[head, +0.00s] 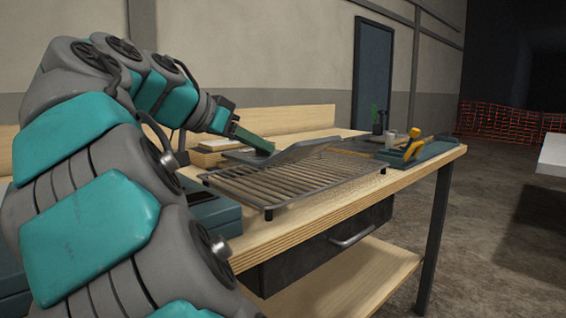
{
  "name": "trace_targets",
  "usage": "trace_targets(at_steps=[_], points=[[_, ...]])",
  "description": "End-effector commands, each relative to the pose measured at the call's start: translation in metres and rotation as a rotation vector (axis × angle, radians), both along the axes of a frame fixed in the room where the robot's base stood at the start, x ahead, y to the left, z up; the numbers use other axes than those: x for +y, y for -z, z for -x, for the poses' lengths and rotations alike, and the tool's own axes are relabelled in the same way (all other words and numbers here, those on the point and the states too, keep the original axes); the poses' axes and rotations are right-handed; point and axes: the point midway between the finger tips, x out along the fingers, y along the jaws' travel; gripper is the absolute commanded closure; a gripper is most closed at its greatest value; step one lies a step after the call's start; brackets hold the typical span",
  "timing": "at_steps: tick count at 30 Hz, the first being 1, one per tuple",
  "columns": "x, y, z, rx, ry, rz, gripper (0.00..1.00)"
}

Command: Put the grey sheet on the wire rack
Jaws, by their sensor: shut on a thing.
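The grey sheet (303,149) is at the back edge of the wire rack, with its right end tilted up. My gripper (268,149) is shut on the sheet near its left part, reaching in from the upper left. The wire rack (290,181) stands on short dark feet on the wooden workbench, its bars bare toward the front. The sheet overlaps the rack's far side in this view. I cannot tell whether the sheet touches the bars. The fingertips are small and partly hidden against the sheet.
The workbench (300,219) has a drawer with a handle (352,236) below. A teal tray with a yellow-handled tool (411,146) and dark bottles (381,122) stand at the right end. A teal box (212,208) sits at the front left. A light block (216,146) lies behind.

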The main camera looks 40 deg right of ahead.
Motion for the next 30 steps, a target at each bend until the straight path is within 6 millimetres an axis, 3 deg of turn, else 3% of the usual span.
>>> trace_targets(at_steps=[5, 19, 24, 30], points=[[-0.021, 0.001, -0.013, 0.002, 0.002, 0.0, 1.0], [-0.116, 0.011, -0.069, 0.001, 0.003, -0.001, 1.0], [-0.133, 0.013, -0.08, 0.0, 0.001, 0.001, 1.0], [-0.136, 0.019, -0.081, 0.0, 0.0, 0.003, 1.0]])
